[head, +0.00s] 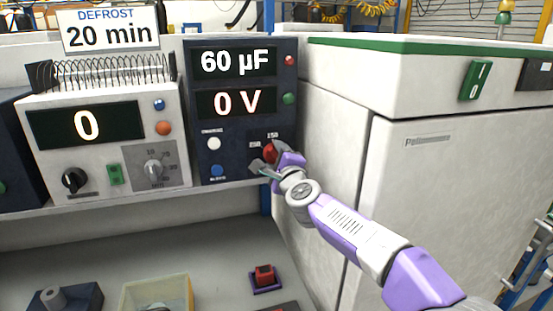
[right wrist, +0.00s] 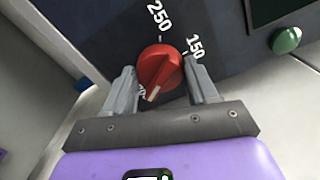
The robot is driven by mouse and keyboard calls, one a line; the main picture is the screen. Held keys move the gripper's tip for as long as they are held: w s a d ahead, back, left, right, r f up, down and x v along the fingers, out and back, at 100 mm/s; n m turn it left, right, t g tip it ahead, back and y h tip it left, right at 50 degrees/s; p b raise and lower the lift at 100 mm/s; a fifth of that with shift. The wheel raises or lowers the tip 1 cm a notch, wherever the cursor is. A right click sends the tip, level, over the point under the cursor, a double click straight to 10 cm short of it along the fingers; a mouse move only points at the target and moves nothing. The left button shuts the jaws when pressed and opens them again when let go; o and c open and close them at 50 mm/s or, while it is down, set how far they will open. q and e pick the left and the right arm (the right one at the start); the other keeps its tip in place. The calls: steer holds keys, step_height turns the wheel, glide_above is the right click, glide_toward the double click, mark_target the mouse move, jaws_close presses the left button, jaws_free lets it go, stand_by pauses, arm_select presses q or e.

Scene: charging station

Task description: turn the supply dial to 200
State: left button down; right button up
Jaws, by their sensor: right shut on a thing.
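The red supply dial (head: 270,152) is low on the right of the dark blue unit (head: 203,130), whose displays read 60 µF and 0 V. My right gripper (head: 268,162) is at the dial. In the right wrist view the dial (right wrist: 158,67) sits between the two fingers of my right gripper (right wrist: 165,88), which is shut on it. The dial's white mark points down and slightly left in that view, near a label mostly hidden by the left finger. The labels 250 and 150 are readable around it. My left gripper is not in view.
A white unit (head: 105,150) with a display reading 0 stands to the left, under a DEFROST 20 min sign (head: 110,28). A large white cabinet (head: 440,210) stands close on the right. Below are a yellowish bin (head: 157,290) and a red button (head: 265,275).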

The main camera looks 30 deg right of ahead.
steer(key=o, duration=1.1)
steer(key=shift+c, duration=0.2)
steer(key=v, duration=0.7)
steer(key=shift+s, duration=0.3)
